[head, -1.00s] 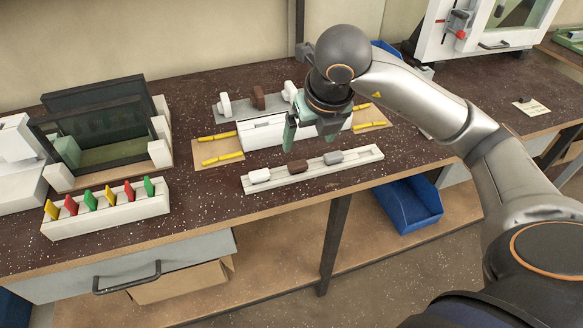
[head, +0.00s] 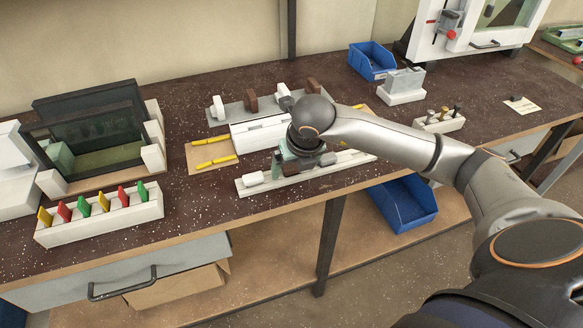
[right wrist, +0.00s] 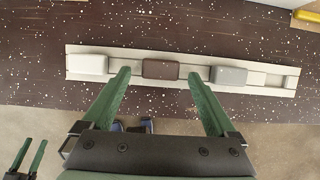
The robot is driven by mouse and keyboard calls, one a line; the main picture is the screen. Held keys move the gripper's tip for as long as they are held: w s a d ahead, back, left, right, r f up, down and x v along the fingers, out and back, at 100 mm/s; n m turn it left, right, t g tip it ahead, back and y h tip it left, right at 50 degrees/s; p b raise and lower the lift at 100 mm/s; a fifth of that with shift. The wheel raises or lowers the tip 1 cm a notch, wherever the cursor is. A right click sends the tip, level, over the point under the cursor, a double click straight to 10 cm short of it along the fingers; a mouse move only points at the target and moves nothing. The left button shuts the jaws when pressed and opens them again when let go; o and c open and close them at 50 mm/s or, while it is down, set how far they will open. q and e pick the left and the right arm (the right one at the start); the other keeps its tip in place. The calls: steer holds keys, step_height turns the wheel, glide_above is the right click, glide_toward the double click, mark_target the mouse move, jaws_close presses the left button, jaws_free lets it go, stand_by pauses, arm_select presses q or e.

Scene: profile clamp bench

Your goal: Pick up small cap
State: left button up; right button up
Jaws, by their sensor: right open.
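A long pale rack (head: 348,160) near the bench's front edge holds a row of caps: a white one (head: 253,179), a dark brown one (right wrist: 160,69) in the middle and a grey one (right wrist: 229,76). I cannot tell from size alone which is the small cap. My right gripper (right wrist: 159,77) is open and empty, pointing down over the rack, its green fingers on either side of the brown cap. Contact with it cannot be made out. In the head view, my right wrist partly hides the rack's middle. My left gripper (right wrist: 28,155) shows at the lower left of the right wrist view, fingers apart.
Behind the rack stand a white block (head: 256,133) and a grey rail (head: 236,112) with upright white and brown pieces. Yellow sticks (head: 214,162) lie on a board. A holder (head: 100,220) with coloured tabs stands left. Bare bench lies between holder and rack.

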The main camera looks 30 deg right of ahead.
steer(key=c, duration=1.4)
steer(key=shift+r, duration=0.15)
